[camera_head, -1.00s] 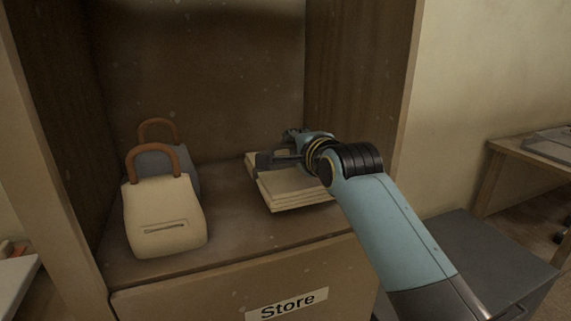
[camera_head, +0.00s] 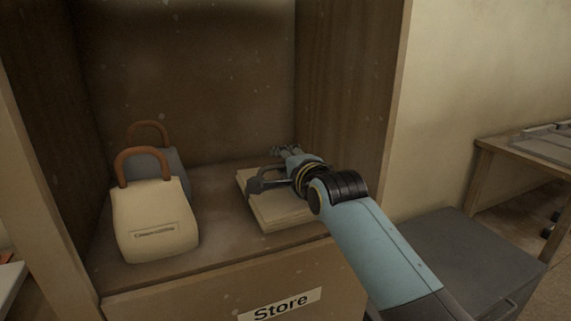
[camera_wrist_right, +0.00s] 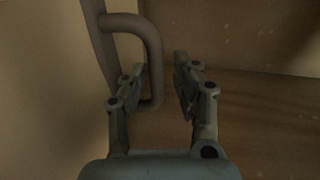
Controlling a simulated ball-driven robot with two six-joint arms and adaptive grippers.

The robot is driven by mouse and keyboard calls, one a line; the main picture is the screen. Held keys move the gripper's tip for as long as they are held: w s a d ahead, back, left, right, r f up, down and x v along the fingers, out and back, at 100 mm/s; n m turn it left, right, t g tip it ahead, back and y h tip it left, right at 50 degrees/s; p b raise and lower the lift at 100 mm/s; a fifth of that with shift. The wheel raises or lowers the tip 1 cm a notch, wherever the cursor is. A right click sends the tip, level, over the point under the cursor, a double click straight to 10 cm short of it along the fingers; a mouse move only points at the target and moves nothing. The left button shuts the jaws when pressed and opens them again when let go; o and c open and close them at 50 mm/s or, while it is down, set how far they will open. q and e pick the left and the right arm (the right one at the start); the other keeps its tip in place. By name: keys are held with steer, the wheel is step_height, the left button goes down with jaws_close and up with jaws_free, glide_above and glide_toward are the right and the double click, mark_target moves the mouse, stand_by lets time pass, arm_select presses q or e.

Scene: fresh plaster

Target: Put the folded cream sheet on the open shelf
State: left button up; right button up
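The folded cream sheet (camera_head: 290,212) lies as a flat, layered stack on the open shelf (camera_head: 215,215), right of the bags. A dark bar with a looped handle (camera_head: 266,179) lies along its left part. My right gripper (camera_head: 287,151) is over the far side of the sheet, partly hidden by my wrist. In the right wrist view its fingers (camera_wrist_right: 162,78) stand apart, one on each side of the handle's loop (camera_wrist_right: 153,50), with a gap at the right finger. My left gripper is not in view.
A cream bag (camera_head: 155,222) with a brown handle stands on the shelf's left, with a grey bag (camera_head: 178,164) behind it. Wooden side walls close in the shelf. A panel with a "Store" label (camera_head: 280,304) is below. A desk (camera_head: 525,150) stands at right.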

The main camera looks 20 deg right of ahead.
steer(key=s+r, duration=0.2)
steer(key=s, duration=0.9)
steer(key=shift+s+r, duration=0.2)
steer(key=shift+s, duration=0.15)
